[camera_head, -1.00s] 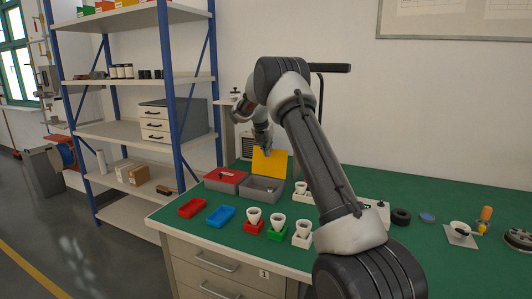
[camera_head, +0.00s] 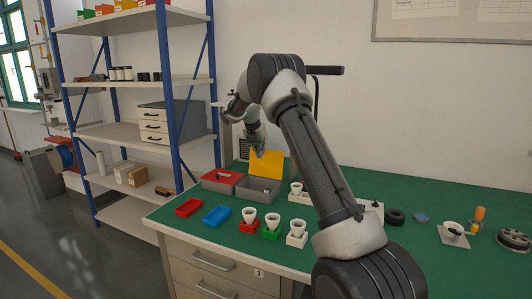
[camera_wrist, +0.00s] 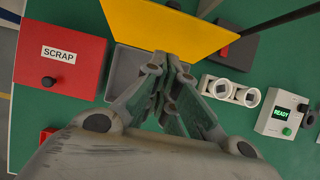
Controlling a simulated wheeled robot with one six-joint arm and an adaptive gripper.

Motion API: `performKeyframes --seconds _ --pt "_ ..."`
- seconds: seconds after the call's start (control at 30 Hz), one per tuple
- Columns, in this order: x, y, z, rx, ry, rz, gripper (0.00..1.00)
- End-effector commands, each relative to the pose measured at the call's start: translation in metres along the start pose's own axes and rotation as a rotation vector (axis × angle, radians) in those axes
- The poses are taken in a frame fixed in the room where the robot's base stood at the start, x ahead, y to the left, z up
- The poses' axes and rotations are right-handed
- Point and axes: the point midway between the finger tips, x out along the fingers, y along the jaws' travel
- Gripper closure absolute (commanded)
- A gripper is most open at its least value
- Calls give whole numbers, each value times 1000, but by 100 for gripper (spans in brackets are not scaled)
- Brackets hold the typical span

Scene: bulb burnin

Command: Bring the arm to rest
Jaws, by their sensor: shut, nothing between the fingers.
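My gripper (camera_head: 258,151) is above the back of the green bench, just in front of the upright yellow panel (camera_head: 268,164). In the wrist view my gripper (camera_wrist: 170,75) has its fingers together with nothing between them. The panel (camera_wrist: 175,25) stands behind the fingertips, over a grey open box (camera_head: 258,192). I cannot tell whether the fingertips touch the panel. My arm reaches across the bench from the lower right, bent at the elbow.
A red-lidded SCRAP box (camera_wrist: 62,60) is left of the grey box. Red (camera_head: 189,207) and blue (camera_head: 217,215) trays and several bulb holders with white cups (camera_head: 272,224) stand in front. A READY tester (camera_wrist: 282,113) is to the right. Shelving (camera_head: 165,90) stands at left.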

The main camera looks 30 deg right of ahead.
Motion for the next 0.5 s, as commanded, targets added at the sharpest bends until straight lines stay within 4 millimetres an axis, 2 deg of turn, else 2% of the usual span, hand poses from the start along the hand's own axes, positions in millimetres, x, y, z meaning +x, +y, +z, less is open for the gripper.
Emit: performKeyframes --seconds 0.03,0.3,0.5 --pt "-14 -1 10 6 -8 5 100" --pt "-65 -1 33 5 -7 4 100" --pt "-84 -2 41 4 -5 3 100"
